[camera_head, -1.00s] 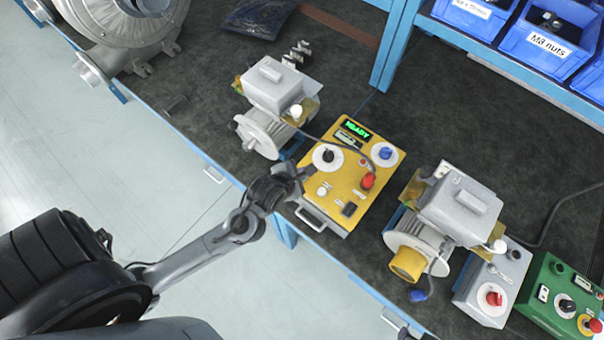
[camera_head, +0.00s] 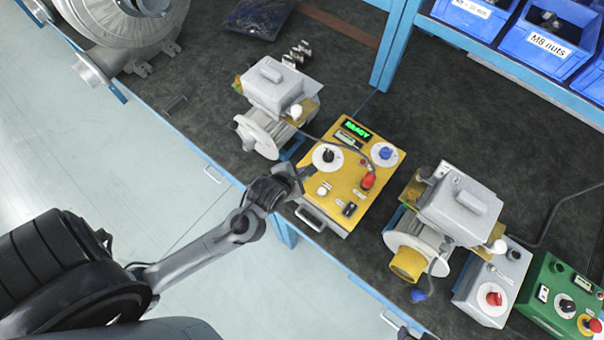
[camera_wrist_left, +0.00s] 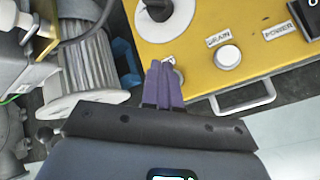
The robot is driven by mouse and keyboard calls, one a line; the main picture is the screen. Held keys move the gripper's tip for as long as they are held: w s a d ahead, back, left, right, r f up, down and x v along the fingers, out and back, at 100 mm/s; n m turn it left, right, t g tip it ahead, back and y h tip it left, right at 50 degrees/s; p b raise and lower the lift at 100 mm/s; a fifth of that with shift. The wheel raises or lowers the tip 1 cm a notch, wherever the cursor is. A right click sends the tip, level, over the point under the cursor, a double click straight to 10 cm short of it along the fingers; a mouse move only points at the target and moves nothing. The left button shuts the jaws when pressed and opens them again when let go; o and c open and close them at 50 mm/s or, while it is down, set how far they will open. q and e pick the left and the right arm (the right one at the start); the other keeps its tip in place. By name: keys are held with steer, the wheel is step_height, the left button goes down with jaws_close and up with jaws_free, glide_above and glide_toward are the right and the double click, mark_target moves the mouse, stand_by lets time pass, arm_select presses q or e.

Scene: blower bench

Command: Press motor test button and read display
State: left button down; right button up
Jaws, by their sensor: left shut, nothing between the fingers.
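The yellow test box (camera_head: 340,192) stands on the dark bench mat. Its green display (camera_head: 356,129) is lit and seems to read "READY". Its face has a black knob (camera_head: 328,155), a blue socket (camera_head: 386,153), a red plug (camera_head: 368,180), a white button (camera_head: 324,189) and a black switch (camera_head: 349,209). In the left wrist view the white button (camera_wrist_left: 228,57) sits beside a label that seems to read "DRAIN", with "POWER" to its right. My left gripper (camera_wrist_left: 165,66) is shut and empty at the box's near left edge, left of the white button. It also shows in the head view (camera_head: 300,178).
A grey motor (camera_head: 270,105) stands left of the box and another motor (camera_head: 440,225) right of it. A grey box (camera_head: 492,280) and a green box (camera_head: 560,295) stand farther right. Blue bins (camera_head: 548,40) line the back. A cable runs across the yellow box.

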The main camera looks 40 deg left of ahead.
arm_select(q)
steer(key=shift+f, duration=0.2)
steer(key=shift+f, duration=0.25)
steer(key=shift+f+b, duration=0.4)
steer(key=shift+b, duration=0.1)
stand_by(0.5)
steer(key=shift+r, duration=0.2)
steer(key=shift+r+p, duration=0.65)
steer(key=shift+p, duration=0.2)
steer(key=shift+r, duration=0.1)
steer(key=shift+r+p, duration=0.2)
steer(key=shift+p, duration=0.1)
step_height(320, 180, up, 4)
steer(key=p, duration=0.4)
steer(key=shift+r, duration=0.25)
